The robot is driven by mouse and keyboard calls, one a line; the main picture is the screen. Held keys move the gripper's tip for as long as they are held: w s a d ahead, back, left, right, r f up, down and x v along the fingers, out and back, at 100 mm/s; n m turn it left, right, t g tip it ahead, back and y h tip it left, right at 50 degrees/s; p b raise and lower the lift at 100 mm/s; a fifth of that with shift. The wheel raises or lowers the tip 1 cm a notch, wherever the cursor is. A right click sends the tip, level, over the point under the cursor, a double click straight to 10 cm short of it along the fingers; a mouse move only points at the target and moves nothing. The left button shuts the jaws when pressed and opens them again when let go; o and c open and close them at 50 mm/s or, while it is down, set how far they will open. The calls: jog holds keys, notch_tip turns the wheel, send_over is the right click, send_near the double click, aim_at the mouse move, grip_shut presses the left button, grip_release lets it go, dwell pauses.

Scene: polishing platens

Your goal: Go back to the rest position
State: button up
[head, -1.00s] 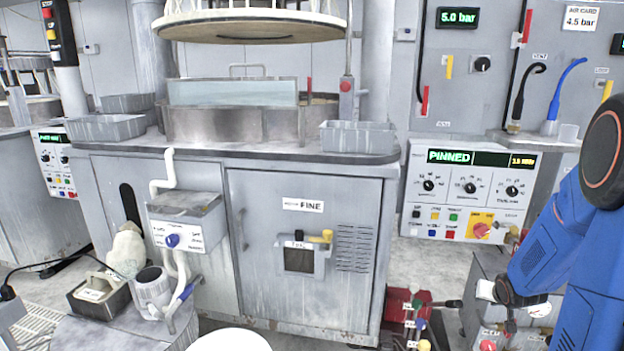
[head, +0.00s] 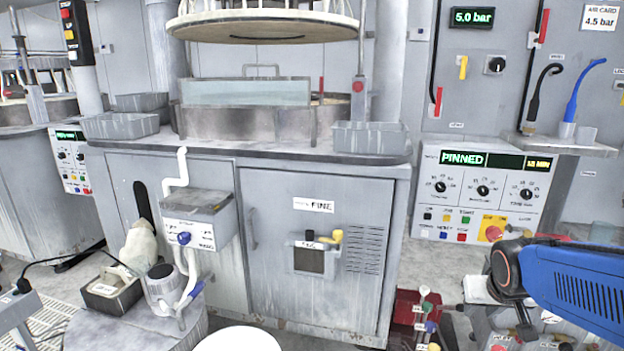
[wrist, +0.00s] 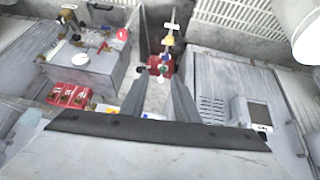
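My gripper (wrist: 157,90) shows in the wrist view as two grey fingers with a clear gap between them, open and empty. Through the gap I see floor and a red bin (wrist: 158,66) of coloured-topped items. In the head view my blue arm reaches in from the right edge, lying nearly level in front of the lower right of the control panel (head: 485,190). The gripper itself cannot be made out there.
A grey polishing machine cabinet (head: 290,240) marked FINE fills the middle, with a round platen (head: 262,28) above it. A red bin (head: 407,315) stands on the floor right of it. A grey round stand (head: 130,335) with a tray (head: 112,290) is front left.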

jog(key=s+a+r+n+y, duration=0.1)
jog(key=s+a, duration=0.3)
jog(key=s, duration=0.3)
jog(key=s+a+r+n+g+y, duration=0.1)
jog(key=s+a, duration=0.4)
jog(key=s, duration=0.2)
jog(key=shift+s+r, duration=0.35)
